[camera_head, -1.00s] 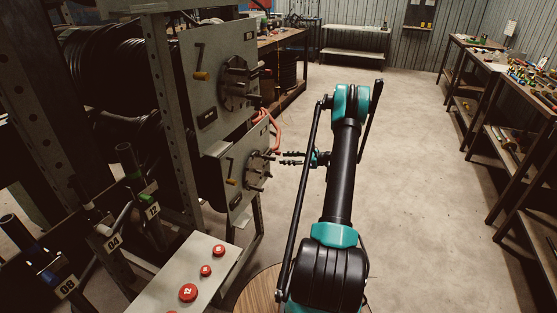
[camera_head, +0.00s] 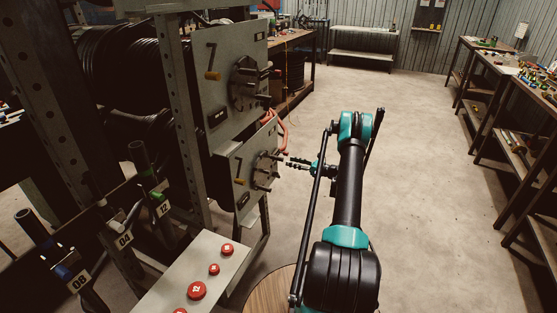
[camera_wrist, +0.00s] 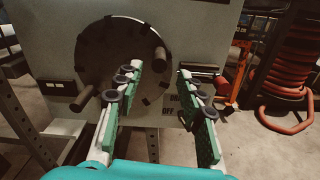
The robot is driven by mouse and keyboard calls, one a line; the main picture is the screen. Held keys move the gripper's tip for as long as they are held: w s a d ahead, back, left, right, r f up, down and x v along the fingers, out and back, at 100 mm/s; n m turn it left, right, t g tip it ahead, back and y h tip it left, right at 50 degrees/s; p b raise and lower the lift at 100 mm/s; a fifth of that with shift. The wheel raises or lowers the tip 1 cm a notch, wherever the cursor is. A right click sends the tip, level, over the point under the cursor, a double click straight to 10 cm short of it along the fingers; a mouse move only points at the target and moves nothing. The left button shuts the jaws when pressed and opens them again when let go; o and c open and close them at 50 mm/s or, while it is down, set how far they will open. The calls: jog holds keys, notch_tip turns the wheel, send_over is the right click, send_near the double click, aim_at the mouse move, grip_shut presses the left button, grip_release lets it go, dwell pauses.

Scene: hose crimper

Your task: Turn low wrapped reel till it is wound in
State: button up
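The low reel's grey panel (camera_head: 247,195) carries a dark round hub with several pegs (camera_head: 264,170), on the lower left rack. A small crank with a yellow grip (camera_head: 238,182) sits left of the hub. My gripper (camera_head: 291,163) is just right of the hub. In the wrist view my gripper (camera_wrist: 160,76) has its fingers spread, with nothing clearly held between them. Whether a fingertip touches a peg cannot be told. The wrapped reel behind the panel is mostly hidden.
Above is a similar panel (camera_head: 222,95) with its own hub and crank. A sloped box with red buttons (camera_head: 205,265) stands in front. Orange hose (camera_wrist: 290,65) is coiled at right in the wrist view. Benches line the right wall. The floor between is clear.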

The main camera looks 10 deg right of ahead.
aim_at(278, 158)
jog(key=x, duration=0.8)
jog(key=shift+w+a, duration=0.1)
jog(key=shift+a, duration=0.05)
jog(key=shift+c, duration=0.6)
grip_shut()
